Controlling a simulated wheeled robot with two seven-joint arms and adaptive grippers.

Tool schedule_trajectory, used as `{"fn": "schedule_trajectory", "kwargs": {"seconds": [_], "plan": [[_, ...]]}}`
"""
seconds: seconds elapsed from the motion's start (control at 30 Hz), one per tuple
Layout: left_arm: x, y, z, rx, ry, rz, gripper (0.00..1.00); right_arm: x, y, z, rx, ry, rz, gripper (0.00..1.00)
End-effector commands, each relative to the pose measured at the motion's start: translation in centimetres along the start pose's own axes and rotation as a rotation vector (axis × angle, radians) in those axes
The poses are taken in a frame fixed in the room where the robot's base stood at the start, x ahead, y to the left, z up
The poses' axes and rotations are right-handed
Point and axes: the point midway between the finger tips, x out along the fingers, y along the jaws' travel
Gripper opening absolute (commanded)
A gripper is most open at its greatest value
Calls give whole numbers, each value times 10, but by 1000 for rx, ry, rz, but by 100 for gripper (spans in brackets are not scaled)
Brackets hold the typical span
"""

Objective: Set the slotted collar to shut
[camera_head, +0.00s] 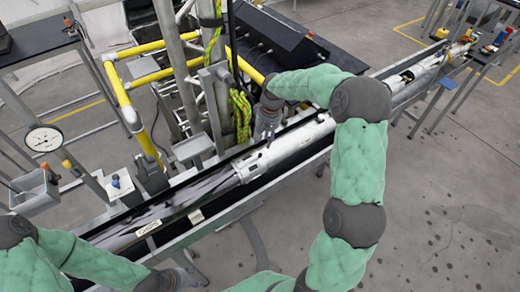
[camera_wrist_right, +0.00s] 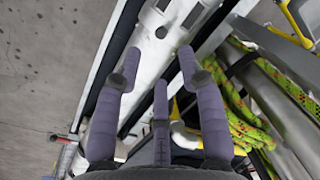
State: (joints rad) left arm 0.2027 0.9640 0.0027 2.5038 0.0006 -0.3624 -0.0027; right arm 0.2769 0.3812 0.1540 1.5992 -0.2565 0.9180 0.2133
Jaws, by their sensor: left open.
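The slotted collar (camera_head: 258,163) is a white ring with dark slots around the pale tube lying along the long trough, in the middle of the head view. In the right wrist view a white surface with a round hole and slots, probably the collar (camera_wrist_right: 158,45), lies beyond the fingertips. My right gripper (camera_wrist_right: 158,70) has its purple-grey fingers spread, with nothing seen between them. In the head view my right gripper (camera_head: 266,124) is above the tube's far side, just right of the collar. My left gripper (camera_head: 186,278) is low at the bottom edge, near the trough's near side, and is open.
Yellow rails (camera_head: 128,100) and metal posts stand behind the trough. A green-yellow rope (camera_head: 242,115) hangs close to my right gripper. A pressure gauge (camera_head: 43,138) and a grey box (camera_head: 36,190) are at the left. The floor at the right is clear.

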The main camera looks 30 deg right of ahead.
Motion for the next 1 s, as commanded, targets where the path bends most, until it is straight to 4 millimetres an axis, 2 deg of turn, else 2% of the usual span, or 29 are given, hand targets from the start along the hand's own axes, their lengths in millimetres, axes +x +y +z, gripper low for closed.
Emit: {"fn": "schedule_trajectory", "kwargs": {"seconds": [0.2,0.4,0.6,0.87,0.9,1.0], "plan": [[0,0,0,0,1,0,46,41,0,0,1,-2,0,40],[0,0,0,0,1,0,46,69,0,0,-1,-1,0,40],[0,0,0,0,1,0,46,81,0,0,0,1,-1,40],[0,0,-1,0,1,0,46,82,0,0,0,2,-1,40],[0,0,-1,0,1,0,46,82,0,0,0,2,-1,37],[0,0,-1,0,1,0,46,82,0,0,0,2,-1,9]]}}
